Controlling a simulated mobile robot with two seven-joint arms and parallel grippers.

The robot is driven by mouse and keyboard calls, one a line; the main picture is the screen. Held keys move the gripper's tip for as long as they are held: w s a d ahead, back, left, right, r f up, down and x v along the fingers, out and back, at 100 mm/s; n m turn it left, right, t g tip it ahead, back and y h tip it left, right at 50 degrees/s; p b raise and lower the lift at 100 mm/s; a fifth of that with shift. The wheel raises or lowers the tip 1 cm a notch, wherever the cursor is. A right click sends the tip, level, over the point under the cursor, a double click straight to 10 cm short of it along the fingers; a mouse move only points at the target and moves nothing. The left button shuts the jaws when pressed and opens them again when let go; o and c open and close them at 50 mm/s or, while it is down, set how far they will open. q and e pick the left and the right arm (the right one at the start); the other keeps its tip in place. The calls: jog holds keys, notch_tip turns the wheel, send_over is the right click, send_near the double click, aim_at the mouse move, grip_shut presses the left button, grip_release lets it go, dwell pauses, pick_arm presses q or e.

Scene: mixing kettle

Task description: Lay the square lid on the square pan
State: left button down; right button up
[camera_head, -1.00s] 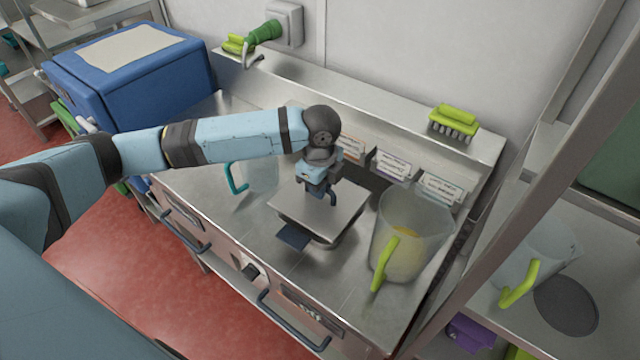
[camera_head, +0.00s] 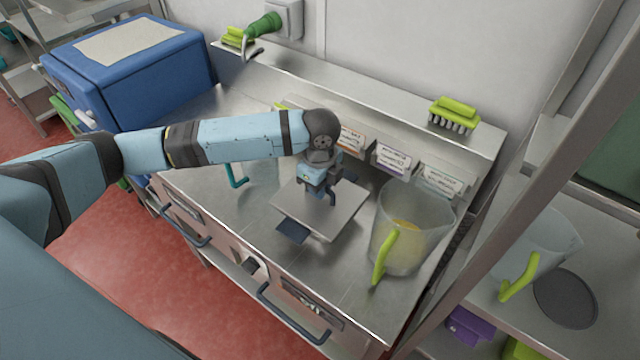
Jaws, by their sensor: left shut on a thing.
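The square lid (camera_head: 346,207) is a flat grey plate in the middle of the steel counter. My left gripper (camera_head: 325,192) is above its centre and shut on it, seemingly on a grip at the top that the fingers hide. The square pan is right under the lid; only its dark blue handle (camera_head: 292,231) shows clearly, pointing to the front left. The lid covers the pan body, and I cannot tell whether the lid touches the rim or hovers just above it. My right gripper is not in view.
A clear jug with a yellow-green handle (camera_head: 385,257) and yellow contents stands close to the right of the lid. A jug with a teal handle (camera_head: 236,176) stands behind left. Label cards (camera_head: 392,160) line the back. The counter's front is free.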

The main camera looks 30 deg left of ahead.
pick_arm(q)
jog(key=shift+f+p, duration=0.15)
jog(key=shift+p, duration=0.15)
dwell(0.4)
jog(key=c, duration=0.6)
grip_release()
notch_tip(320, 180, up, 3)
jog(key=p, duration=0.3)
jog(key=shift+p, duration=0.35)
jog(key=shift+r+p, duration=0.5)
jog(key=shift+p, duration=0.05)
jog(key=shift+r+p, duration=0.9)
jog(key=shift+p, duration=0.2)
jog(key=shift+r+p, duration=0.65)
jog(key=shift+p, duration=0.1)
jog(key=shift+f, duration=0.1)
